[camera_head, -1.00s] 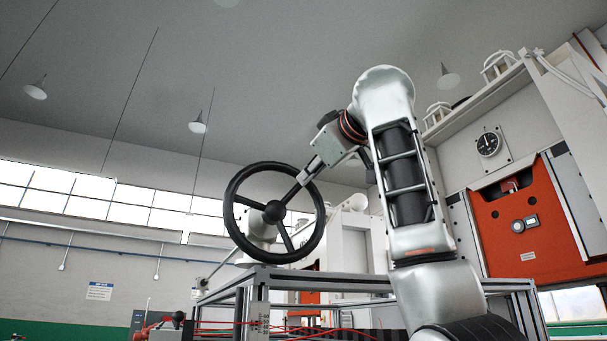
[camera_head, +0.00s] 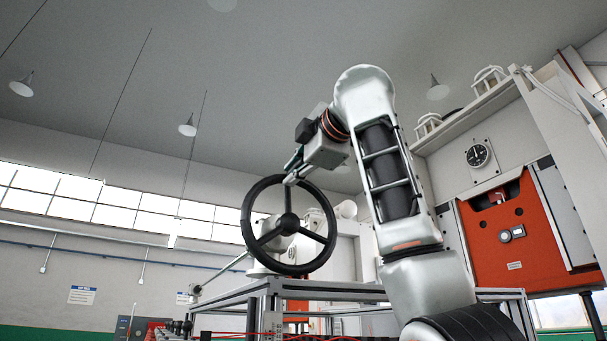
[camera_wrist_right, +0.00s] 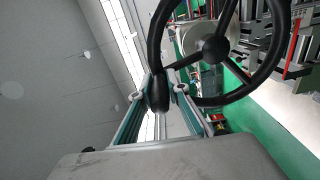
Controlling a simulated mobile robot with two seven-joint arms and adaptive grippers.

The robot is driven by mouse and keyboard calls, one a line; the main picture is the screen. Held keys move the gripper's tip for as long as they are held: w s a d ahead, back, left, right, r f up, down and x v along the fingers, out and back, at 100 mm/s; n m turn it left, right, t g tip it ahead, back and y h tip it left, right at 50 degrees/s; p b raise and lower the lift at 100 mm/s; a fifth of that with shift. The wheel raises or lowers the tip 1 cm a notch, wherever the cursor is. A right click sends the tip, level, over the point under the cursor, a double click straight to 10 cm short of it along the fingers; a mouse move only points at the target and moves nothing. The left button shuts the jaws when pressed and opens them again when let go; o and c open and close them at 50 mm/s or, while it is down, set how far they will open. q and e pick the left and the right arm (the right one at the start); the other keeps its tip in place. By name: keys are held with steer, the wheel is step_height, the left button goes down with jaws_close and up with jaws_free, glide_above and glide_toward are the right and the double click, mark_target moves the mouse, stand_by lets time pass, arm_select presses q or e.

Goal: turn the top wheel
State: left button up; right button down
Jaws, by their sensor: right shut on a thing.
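The black wheel (camera_head: 334,240) with three spokes and a round hub stands upright on top of a metal frame in the head view. One spoke points up, one to the lower left and one to the lower right. My right gripper (camera_head: 293,179) is shut on the rim at the top of the wheel, near the upper spoke. In the right wrist view the rim (camera_wrist_right: 157,92) passes between the two fingers of the right gripper (camera_wrist_right: 158,90). My left gripper is in neither view.
The metal frame (camera_head: 330,288) stands below the wheel, with red cables inside it. A white machine with an orange panel (camera_head: 505,238) and a round gauge (camera_head: 478,154) is on the right. The space left of and above the wheel looks open.

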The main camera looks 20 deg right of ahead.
mark_target(247, 214)
steer(key=a+f+n, duration=0.1)
steer(key=a+n, duration=0.1)
steer(key=a+f+n+b, duration=0.1)
steer(key=n, duration=0.2)
steer(key=a+f+n, duration=0.1)
steer(key=a+n, duration=0.1)
steer(key=shift+s+a+b, duration=0.1)
steer(key=shift+a+b, duration=0.25)
steer(key=shift+a+f+n+b, duration=0.15)
steer(key=shift+a+f+n, duration=0.15)
steer(key=shift+n, duration=0.25)
steer(key=shift+a+f+n+b, duration=0.2)
steer(key=shift+f+n, duration=0.2)
steer(key=shift+n, duration=0.15)
steer(key=f+n, duration=0.1)
steer(key=a+f+n, duration=0.1)
steer(key=shift+n+b, duration=0.4)
steer(key=f+n, duration=0.2)
steer(key=shift+a+f+n+b, duration=0.15)
steer(key=shift+a+n+b, duration=0.15)
steer(key=shift+n+b, duration=0.1)
steer(key=shift+f+n, duration=0.6)
steer(key=shift+n, duration=0.2)
steer(key=shift+s, duration=0.1)
